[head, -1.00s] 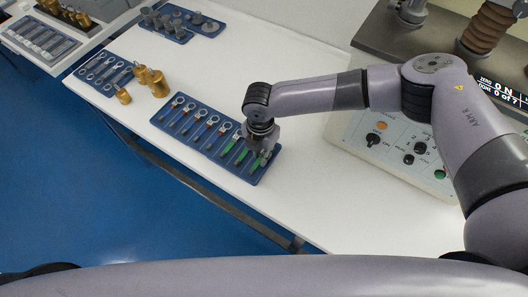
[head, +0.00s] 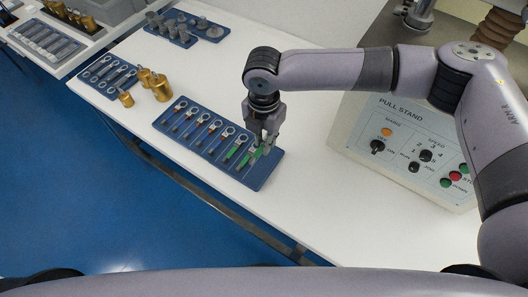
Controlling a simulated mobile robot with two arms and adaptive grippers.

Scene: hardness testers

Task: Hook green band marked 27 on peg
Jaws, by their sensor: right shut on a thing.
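My right gripper (head: 264,143) is over the right end of a blue tray (head: 262,177), pointing down. It is shut on a green-banded piece (head: 255,154), which is partly hidden by the fingers. I cannot tell whether this piece is clear of the tray. More pieces with ring ends lie in a row in the tray, with blue, red and green bands; one green-banded piece (head: 235,150) lies just left of the gripper. The number 27 is not readable. I cannot make out the peg. My left gripper is not in view.
A pull stand panel (head: 407,140) with knobs and buttons stands right of the gripper. Brass weights (head: 161,86), a smaller blue tray of ring-ended pieces (head: 107,75) and grey parts (head: 197,27) are farther back. The white table (head: 310,205) is clear in front of the panel.

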